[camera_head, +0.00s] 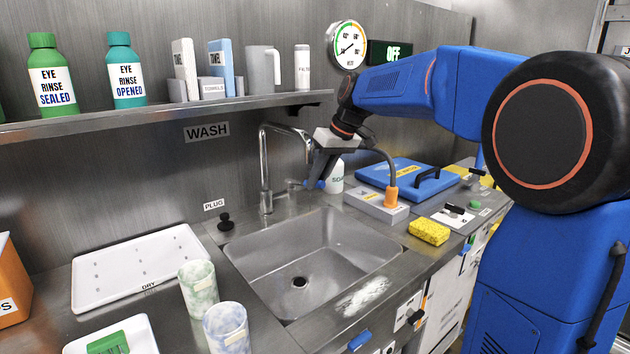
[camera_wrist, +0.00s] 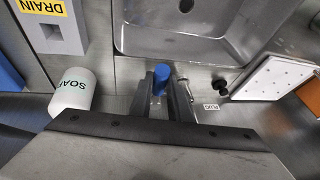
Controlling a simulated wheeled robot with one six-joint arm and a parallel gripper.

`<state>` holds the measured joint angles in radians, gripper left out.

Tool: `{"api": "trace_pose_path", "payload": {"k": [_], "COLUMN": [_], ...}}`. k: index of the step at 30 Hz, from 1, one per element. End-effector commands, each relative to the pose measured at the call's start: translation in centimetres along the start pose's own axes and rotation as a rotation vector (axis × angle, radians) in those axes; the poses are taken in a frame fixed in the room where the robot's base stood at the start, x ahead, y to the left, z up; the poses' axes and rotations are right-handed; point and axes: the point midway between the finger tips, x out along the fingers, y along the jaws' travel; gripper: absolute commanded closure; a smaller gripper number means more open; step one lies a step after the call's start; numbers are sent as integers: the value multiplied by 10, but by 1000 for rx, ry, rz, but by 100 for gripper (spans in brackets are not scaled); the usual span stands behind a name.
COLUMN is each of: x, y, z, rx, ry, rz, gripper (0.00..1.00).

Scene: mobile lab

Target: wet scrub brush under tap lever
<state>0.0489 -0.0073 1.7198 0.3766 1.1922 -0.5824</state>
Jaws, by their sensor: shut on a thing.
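My gripper (camera_head: 318,176) is at the back right corner of the sink, beside the metal tap (camera_head: 265,170). It is shut on a blue knob, which looks like the end of the tap lever (camera_head: 294,184). In the wrist view the blue knob (camera_wrist: 162,74) shows between the fingertips of my gripper (camera_wrist: 161,90). The spout's end is partly hidden behind my gripper, and I see no water running. A green block (camera_head: 108,343), which looks like the scrub brush, lies in a white tray (camera_head: 75,348) at the bottom left. It is cut off by the picture's edge.
The sink (camera_head: 330,255) is empty, with an open drain. Two marbled cups (camera_head: 198,288) stand left of it, near a white drying tray (camera_head: 135,265). A soap bottle (camera_wrist: 72,92) and grey drain box (camera_head: 376,205) stand right of my gripper. A yellow sponge (camera_head: 428,232) lies on the right counter.

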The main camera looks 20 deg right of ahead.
Motion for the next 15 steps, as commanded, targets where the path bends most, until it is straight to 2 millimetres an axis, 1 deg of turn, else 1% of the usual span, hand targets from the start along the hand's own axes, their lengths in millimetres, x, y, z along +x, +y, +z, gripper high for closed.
{"api": "trace_pose_path", "payload": {"k": [11,12,13,14,15], "x": [-1,-1,-1,-1,-1], "y": [2,2,2,2,2], "z": [-1,-1,-1,-1,-1], "rx": [-20,-20,-20,-20,-20], "ry": [-3,-3,-3,-3,-3], "rz": [-9,-9,-9,-9,-9], "gripper": [100,76,69,64,64]}}
